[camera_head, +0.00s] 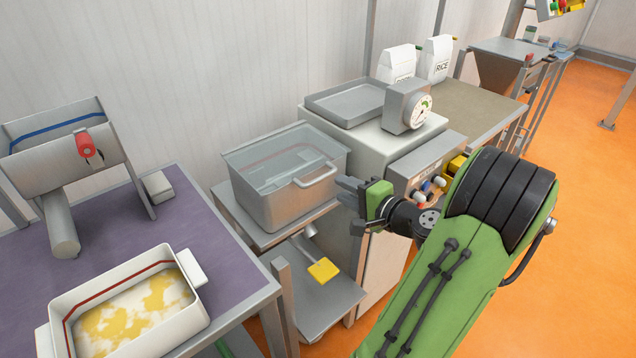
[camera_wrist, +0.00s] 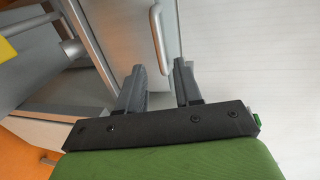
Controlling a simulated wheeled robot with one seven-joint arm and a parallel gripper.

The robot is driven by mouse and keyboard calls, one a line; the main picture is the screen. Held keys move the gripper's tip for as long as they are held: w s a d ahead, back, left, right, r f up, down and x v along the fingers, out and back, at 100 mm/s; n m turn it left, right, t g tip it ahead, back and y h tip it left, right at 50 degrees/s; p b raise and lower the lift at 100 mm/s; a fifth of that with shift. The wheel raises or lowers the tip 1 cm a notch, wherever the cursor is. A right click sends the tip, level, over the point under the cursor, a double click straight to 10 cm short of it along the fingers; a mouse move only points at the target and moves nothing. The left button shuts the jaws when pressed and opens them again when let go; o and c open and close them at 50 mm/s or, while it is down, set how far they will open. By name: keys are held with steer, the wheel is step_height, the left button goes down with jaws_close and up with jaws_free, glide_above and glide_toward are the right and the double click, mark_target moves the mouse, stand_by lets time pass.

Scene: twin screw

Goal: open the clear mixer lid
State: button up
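The mixer is a grey metal tub (camera_head: 275,205) on a stand in the middle of the head view. Its clear lid (camera_head: 275,155) lies flat over the top and looks shut. A light grey bar handle (camera_head: 316,176) sits at the lid's right front edge. My gripper (camera_head: 343,190) is just right of this handle, pointing at it. In the wrist view my gripper (camera_wrist: 159,75) has its two dark fingers apart with nothing between them. The handle (camera_wrist: 160,38) shows just beyond the fingertips, roughly in line with the gap, and not touched as far as I can see.
A control box with a gauge (camera_head: 418,110) and a grey tray (camera_head: 345,102) stand behind and right of the mixer. A yellow pedal (camera_head: 323,269) is below it. A purple-topped table (camera_head: 215,245) with a white food bin (camera_head: 190,310) is at left. The wall is behind.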

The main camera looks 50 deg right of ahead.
mark_target(323, 179)
steer(key=b+x, duration=0.1)
steer(key=x, duration=0.7)
steer(key=shift+w+d+f, duration=0.1)
steer(key=shift+w, duration=0.3)
jaws_close()
